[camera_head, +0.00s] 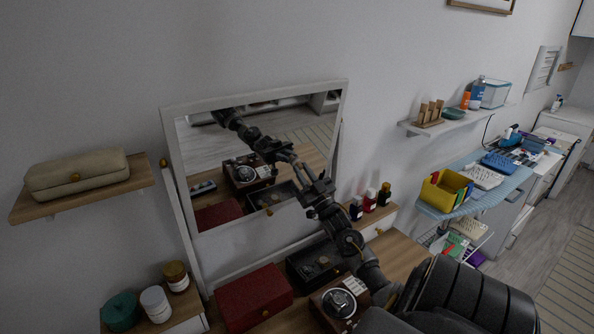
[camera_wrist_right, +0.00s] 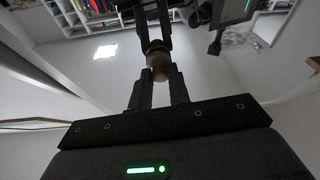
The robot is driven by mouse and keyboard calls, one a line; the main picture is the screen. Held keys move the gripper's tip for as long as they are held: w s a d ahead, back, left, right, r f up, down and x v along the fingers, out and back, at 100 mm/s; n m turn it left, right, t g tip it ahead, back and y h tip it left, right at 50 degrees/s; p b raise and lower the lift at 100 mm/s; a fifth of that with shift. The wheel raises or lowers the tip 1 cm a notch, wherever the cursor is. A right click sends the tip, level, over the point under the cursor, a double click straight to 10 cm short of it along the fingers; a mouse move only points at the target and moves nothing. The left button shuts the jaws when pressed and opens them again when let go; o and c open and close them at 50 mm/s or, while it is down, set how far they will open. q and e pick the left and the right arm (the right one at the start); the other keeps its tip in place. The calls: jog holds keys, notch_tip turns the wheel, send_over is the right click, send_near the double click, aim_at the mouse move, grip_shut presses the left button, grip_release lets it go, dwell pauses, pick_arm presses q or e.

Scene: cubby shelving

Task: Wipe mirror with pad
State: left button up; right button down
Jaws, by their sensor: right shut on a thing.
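The mirror (camera_head: 196,150) stands tilted in a white frame on the wooden dresser, and its glass reflects my right arm and the boxes below. My right gripper (camera_head: 312,186) is in front of the lower right part of the glass. In the right wrist view the gripper (camera_wrist_right: 158,88) is shut on a small tan-brown piece (camera_wrist_right: 160,69), which seems to be the pad. The pad is close to the mirror, where the gripper's dark reflection meets it; whether it touches the glass I cannot tell. In the head view the pad is hidden or too small to make out. My left gripper is not in view.
A red box (camera_head: 253,297), a black box (camera_head: 316,262) and a watch box (camera_head: 339,302) stand below the mirror. Small bottles (camera_head: 370,200) are at its right, jars (camera_head: 155,303) at its left. A shelf with a beige case (camera_head: 77,176) is on the left wall.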

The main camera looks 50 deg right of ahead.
jog(key=shift+s, duration=0.1)
jog(key=shift+s+a, duration=0.1)
jog(key=shift+s, duration=0.1)
jog(key=shift+s+a+f+p, duration=0.25)
jog(key=shift+s+p, duration=0.1)
jog(key=shift+s, duration=0.5)
jog(key=shift+s+a+f+p, duration=0.1)
jog(key=shift+s+a+p, duration=0.25)
jog(key=shift+s, duration=0.45)
jog(key=shift+s+a+f+p, duration=0.2)
jog(key=shift+s+p, duration=0.2)
jog(key=shift+s, duration=0.45)
jog(key=shift+s+a+f+p, duration=0.1)
jog(key=shift+s+a+p, duration=0.15)
jog(key=shift+s, duration=0.5)
jog(key=shift+s+a+f+p, duration=0.1)
jog(key=shift+s+a+p, duration=0.1)
jog(key=shift+s, duration=0.5)
